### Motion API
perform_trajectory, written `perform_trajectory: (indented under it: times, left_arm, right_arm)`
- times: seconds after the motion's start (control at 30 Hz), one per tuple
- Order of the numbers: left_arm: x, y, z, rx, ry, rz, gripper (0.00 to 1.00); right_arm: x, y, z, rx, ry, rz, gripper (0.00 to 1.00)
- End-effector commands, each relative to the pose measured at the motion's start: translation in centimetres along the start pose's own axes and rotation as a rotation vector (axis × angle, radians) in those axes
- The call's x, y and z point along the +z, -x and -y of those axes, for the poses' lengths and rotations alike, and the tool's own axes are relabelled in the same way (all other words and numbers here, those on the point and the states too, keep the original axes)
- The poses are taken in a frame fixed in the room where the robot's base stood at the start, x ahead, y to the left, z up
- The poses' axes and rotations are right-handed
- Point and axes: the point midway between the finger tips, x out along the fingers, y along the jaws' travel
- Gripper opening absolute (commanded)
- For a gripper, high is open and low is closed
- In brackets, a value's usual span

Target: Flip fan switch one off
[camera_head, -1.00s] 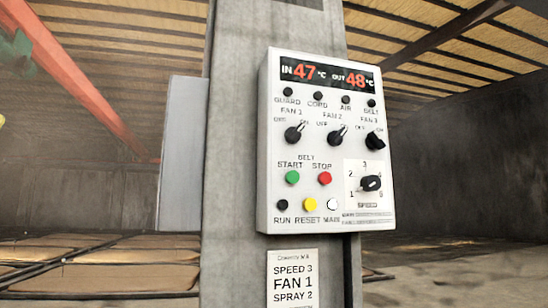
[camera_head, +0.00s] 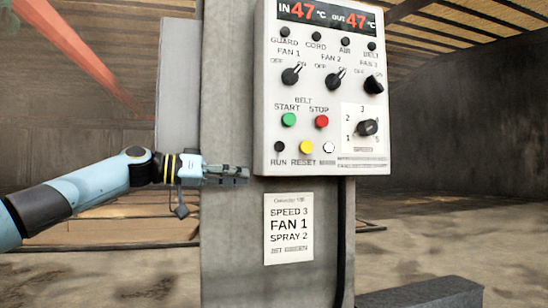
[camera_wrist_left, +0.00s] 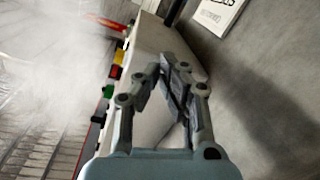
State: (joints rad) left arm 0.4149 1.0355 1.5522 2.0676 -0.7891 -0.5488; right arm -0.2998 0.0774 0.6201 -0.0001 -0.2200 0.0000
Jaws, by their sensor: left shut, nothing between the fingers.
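The fan 1 switch (camera_head: 291,75) is a black rotary knob at the left of the white control box (camera_head: 265,130). Its pointer tilts up and right, toward the ON mark. My left gripper (camera_head: 246,175) is shut and empty, just below the box's lower left corner, well below the knob. In the left wrist view its fingers (camera_wrist_left: 167,72) are closed together beside the box's pale side (camera_wrist_left: 150,45). The fan 1 knob cannot be made out there. My right gripper is not in view.
The fan 2 knob (camera_head: 335,80) and fan 3 knob (camera_head: 373,85) sit to the right. Below are the green start button (camera_head: 289,120), red stop button (camera_head: 321,122) and speed knob (camera_head: 367,128). A paper note (camera_head: 289,250) is on the concrete post (camera_head: 228,240).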

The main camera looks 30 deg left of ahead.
Motion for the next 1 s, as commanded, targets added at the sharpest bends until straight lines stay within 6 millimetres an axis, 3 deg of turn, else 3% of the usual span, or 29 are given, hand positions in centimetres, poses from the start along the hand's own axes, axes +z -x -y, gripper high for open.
perform_trajectory:
  times: [0.03,0.2,0.3,0.4,0.53,0.87,1.0]
  left_arm:
    - [-3.8,0.9,-2.6,0.04,-0.057,-0.022,0.0]
    - [-12.9,4.3,-10.4,0.128,-0.212,-0.077,0.0]
    - [-16.6,6.4,-13.1,0.119,-0.305,-0.101,0.0]
    - [-19.0,8.0,-14.3,0.098,-0.359,-0.125,0.0]
    - [-20.2,8.7,-14.9,0.094,-0.382,-0.143,0.0]
    - [-20.3,8.6,-14.9,0.094,-0.381,-0.146,0.0]
    - [-20.6,8.0,-15.1,0.096,-0.38,-0.147,0.0]
  right_arm:
    - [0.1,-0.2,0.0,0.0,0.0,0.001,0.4]
    - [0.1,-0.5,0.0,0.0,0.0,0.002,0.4]
    - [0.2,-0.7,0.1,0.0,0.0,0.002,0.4]
    - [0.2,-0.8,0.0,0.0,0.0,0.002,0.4]
    - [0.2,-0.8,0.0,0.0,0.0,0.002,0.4]
    - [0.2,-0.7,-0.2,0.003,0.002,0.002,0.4]
    - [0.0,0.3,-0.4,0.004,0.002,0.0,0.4]
